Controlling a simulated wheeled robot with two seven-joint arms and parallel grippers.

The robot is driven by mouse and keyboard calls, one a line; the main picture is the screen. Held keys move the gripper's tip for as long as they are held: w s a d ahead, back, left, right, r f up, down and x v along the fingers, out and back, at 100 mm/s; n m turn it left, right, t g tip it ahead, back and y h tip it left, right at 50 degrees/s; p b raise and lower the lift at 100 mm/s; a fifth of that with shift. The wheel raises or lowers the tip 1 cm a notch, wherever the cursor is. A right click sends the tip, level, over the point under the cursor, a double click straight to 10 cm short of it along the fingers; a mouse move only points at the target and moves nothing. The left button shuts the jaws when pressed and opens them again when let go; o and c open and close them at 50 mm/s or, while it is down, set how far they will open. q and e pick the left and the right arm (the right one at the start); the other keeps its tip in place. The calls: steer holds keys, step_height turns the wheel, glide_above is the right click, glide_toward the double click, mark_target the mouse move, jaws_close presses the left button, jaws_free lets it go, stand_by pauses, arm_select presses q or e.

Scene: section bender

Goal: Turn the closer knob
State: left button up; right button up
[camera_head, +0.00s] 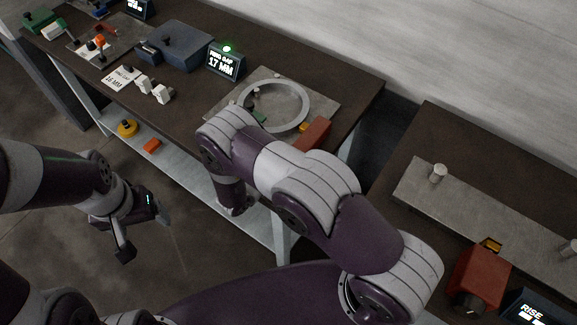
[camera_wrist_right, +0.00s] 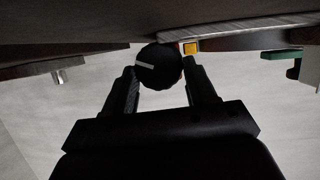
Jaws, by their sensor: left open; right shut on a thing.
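A round black knob (camera_wrist_right: 158,67) with a white mark shows in the right wrist view. My right gripper (camera_wrist_right: 161,80) has one finger on each side of it and is shut on it. In the head view this knob and the right gripper are hidden behind my own right arm. A red block (camera_head: 314,132) stands there beside a grey metal ring (camera_head: 304,105) on a plate. A display (camera_head: 225,63) behind the ring reads 17 MM, with a green light on top. My left gripper (camera_head: 146,232) is open and empty over the floor, in front of the table.
A second red block (camera_head: 482,276) with a dark knob (camera_head: 467,304) stands on the right table. A card (camera_head: 122,78) reading 16 MM and white pieces (camera_head: 161,93) lie left of the ring. A blue-grey box (camera_head: 181,45) stands farther back. A lower shelf holds a yellow piece (camera_head: 127,128).

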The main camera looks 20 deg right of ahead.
steer(key=shift+w+a+n+g+h+b, duration=0.1)
steer(key=shift+n+g+h+b, duration=0.25)
steer(key=shift+n, duration=0.45)
steer(key=o, duration=1.1)
steer(key=shift+c, duration=0.2)
